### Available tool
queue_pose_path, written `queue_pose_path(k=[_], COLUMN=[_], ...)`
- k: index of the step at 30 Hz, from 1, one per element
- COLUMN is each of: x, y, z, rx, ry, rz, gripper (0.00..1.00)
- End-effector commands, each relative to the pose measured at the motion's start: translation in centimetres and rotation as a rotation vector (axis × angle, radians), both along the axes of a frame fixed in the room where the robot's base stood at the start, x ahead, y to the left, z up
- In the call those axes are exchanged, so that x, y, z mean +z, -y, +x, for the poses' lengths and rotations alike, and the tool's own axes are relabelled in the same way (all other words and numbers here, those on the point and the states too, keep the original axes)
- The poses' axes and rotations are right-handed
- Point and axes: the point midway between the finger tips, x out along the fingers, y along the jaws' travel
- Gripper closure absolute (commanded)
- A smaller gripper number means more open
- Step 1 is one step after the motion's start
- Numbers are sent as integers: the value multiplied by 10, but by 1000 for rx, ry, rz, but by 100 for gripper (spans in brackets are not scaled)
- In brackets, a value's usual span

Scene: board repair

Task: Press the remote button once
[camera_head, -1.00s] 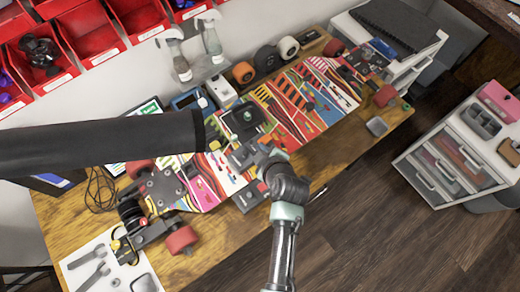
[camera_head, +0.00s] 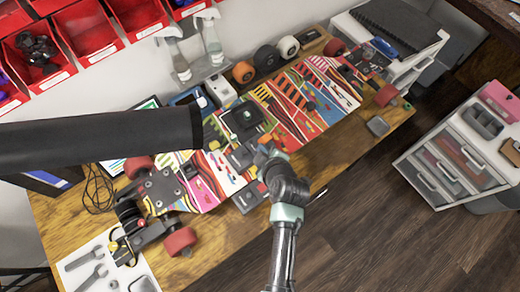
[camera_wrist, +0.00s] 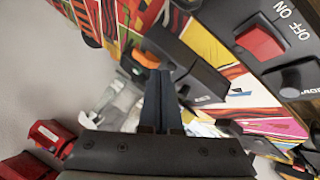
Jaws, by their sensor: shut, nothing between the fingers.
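A dark remote (camera_wrist: 198,75) with an orange button (camera_wrist: 146,57) lies among the tools on the colourful skateboard deck (camera_head: 300,95). My gripper (camera_wrist: 160,73) is shut and empty. In the wrist view its dark fingertips point at the remote, just beside the orange button. I cannot tell whether they touch it. In the head view my gripper (camera_head: 262,160) is over the middle of the deck, and its fingers are hard to make out.
Red bins (camera_head: 95,30), spray bottles (camera_head: 212,42) and loose wheels line the wall. A white drawer unit (camera_head: 450,160) stands at the right.

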Motion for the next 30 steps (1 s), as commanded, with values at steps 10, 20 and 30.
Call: queue_pose_path(k=[10, 20, 30], x=[-4, -6, 1], y=[0, 0, 0], z=[0, 0, 0], rx=[0, 0, 0], ry=[0, 0, 0], rz=[0, 0, 0], gripper=[100, 100, 100])
